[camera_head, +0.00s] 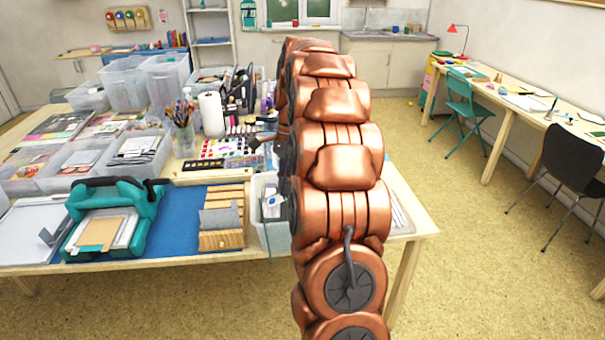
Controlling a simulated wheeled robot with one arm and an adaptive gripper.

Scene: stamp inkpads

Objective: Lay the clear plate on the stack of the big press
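The big press (152,205) is teal with a dark handle bar and stands at the front left of the table. On its bed lies a stack (98,232) of pale sheets with a tan piece on top. I cannot make out the clear plate for certain. A pale flat board (22,238) with a grey clip-like part lies left of the press. My copper arm runs up the middle of the view. A dark part that looks like my gripper (258,142) shows left of the arm, over the table's middle, right of and behind the press. Its fingers are too small to read.
Right of the press lie a blue mat (178,222) and a slatted wooden block (222,238) with grey pieces. A clear bin (272,236) stands beside my arm.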

